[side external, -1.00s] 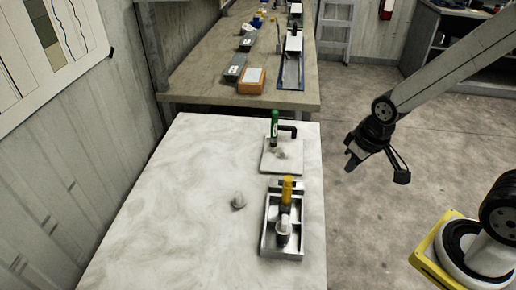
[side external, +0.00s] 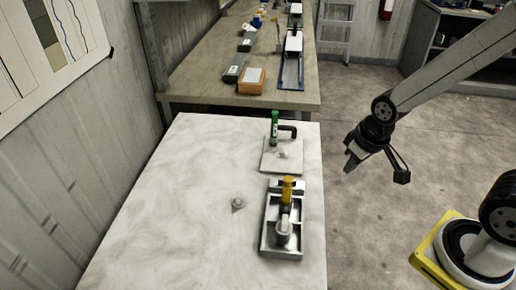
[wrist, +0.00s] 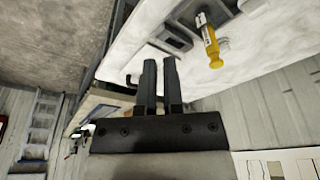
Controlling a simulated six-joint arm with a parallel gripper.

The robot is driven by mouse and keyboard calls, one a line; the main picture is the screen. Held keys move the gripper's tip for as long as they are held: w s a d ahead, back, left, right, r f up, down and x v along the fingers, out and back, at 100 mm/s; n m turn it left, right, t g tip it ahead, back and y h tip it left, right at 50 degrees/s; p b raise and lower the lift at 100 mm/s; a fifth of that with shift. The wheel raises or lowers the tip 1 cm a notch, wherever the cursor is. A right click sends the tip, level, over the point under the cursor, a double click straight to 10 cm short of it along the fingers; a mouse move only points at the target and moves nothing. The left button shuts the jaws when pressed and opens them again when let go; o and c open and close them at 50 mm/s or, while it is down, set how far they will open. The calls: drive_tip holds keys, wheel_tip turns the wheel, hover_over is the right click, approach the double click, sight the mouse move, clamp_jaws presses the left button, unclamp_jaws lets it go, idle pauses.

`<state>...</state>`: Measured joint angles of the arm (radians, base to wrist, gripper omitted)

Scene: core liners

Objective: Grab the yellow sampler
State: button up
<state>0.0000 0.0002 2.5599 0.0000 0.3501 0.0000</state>
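The yellow sampler (side external: 287,190) stands at the back end of a metal tray on the pale table. In the wrist view, the yellow sampler (wrist: 212,45) shows with a white label, up and to the right of my fingers. My gripper (side external: 350,164) hangs in the air to the right of the table, apart from the sampler. In the wrist view, my gripper (wrist: 161,62) has two parallel dark fingers with a narrow gap and nothing between them.
The metal tray (side external: 264,240) also holds a pale object (side external: 284,225). A green-topped tool (side external: 275,128) stands by a pale plate (side external: 270,163) behind it. A small grey lump (side external: 238,203) lies to the left. The table's left part is clear.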

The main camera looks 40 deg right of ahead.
drive_tip(key=o, duration=0.8)
drive_tip(key=m+g+y, duration=0.3)
drive_tip(key=m+y, duration=1.2)
drive_tip(key=m, duration=0.3)
approach(286, 200)
drive_tip(key=a+r, duration=0.3)
drive_tip(key=shift+w+f+x, duration=0.1)
drive_tip(key=shift+x, duration=0.6)
drive_tip(key=shift+w+f+x, duration=0.1)
drive_tip(key=shift+f+x, duration=0.05)
drive_tip(key=shift+x, duration=0.55)
